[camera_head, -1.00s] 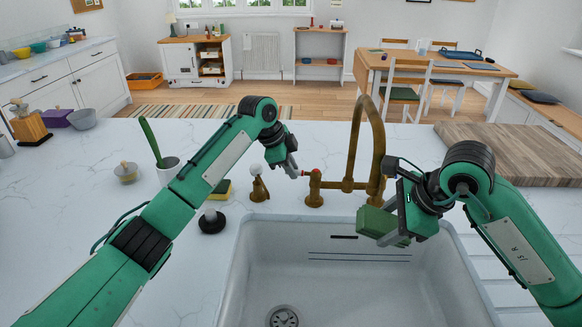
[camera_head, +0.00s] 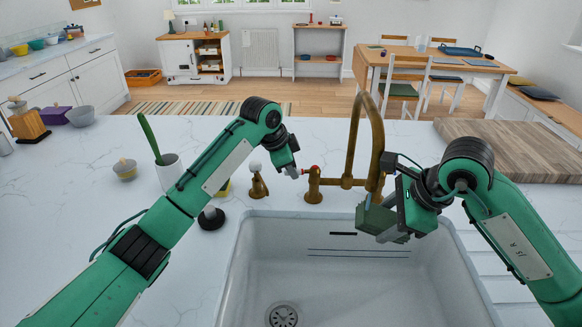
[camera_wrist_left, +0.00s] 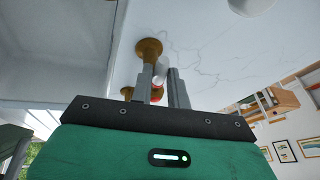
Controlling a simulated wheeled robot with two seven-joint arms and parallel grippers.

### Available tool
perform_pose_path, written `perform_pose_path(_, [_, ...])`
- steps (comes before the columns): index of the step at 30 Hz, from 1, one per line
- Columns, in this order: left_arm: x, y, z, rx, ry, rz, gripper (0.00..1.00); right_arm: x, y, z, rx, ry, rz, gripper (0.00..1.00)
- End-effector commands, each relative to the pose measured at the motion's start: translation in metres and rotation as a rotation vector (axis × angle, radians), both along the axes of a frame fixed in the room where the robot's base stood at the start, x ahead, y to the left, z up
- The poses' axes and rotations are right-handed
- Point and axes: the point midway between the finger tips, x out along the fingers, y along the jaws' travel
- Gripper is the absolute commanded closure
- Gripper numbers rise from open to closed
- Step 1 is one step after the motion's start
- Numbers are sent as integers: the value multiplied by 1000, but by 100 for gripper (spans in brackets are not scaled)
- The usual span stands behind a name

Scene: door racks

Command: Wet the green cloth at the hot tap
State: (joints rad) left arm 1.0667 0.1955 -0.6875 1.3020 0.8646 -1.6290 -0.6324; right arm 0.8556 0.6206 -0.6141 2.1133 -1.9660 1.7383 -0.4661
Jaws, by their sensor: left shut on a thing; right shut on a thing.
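The brass tap (camera_head: 353,130) stands behind the white sink (camera_head: 235,270), its tall spout arching toward the basin. The hot tap handle (camera_head: 306,171), marked red, is on its left side. My left gripper (camera_head: 293,172) is shut on this handle; the left wrist view shows the fingers (camera_wrist_left: 166,88) around its white lever (camera_wrist_left: 161,70), with red just below. My right gripper (camera_head: 388,218) is shut on the green cloth (camera_head: 372,219), a folded dark green block held over the back of the sink, under the spout's end. The gripper partly hides the cloth. I cannot make out a water stream.
A brass soap pump (camera_head: 258,186), a black-based plunger-like item (camera_head: 211,219) and a white pot with a green-handled brush (camera_head: 168,170) stand left of the tap. A wooden board (camera_head: 520,150) lies on the right. The basin is empty.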

Motion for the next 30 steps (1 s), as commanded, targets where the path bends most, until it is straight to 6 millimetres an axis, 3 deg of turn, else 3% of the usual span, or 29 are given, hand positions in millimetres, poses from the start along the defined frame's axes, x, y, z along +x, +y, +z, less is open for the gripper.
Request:
perform_pose_path(1, [0, 0, 0, -1, -1, 0, 79, 0, 0, 0, 0, 0, 0, 68])
perform_pose_path(4, [0, 0, 0, -1, -1, 0, 61, 0, 0, 0, 0, 0, 0, 68])
perform_pose_path(14, [0, 1, 3, 0, -2, -1, 61, 0, 0, 0, 0, 0, 0, 68])
perform_pose_path(19, [-6, 8, 24, -1, -4, 0, 61, 0, 0, 0, 0, 0, 0, 68])
perform_pose_path(30, [-27, 32, 91, 0, -3, 0, 61, 0, 0, 0, 0, 0, 0, 68])
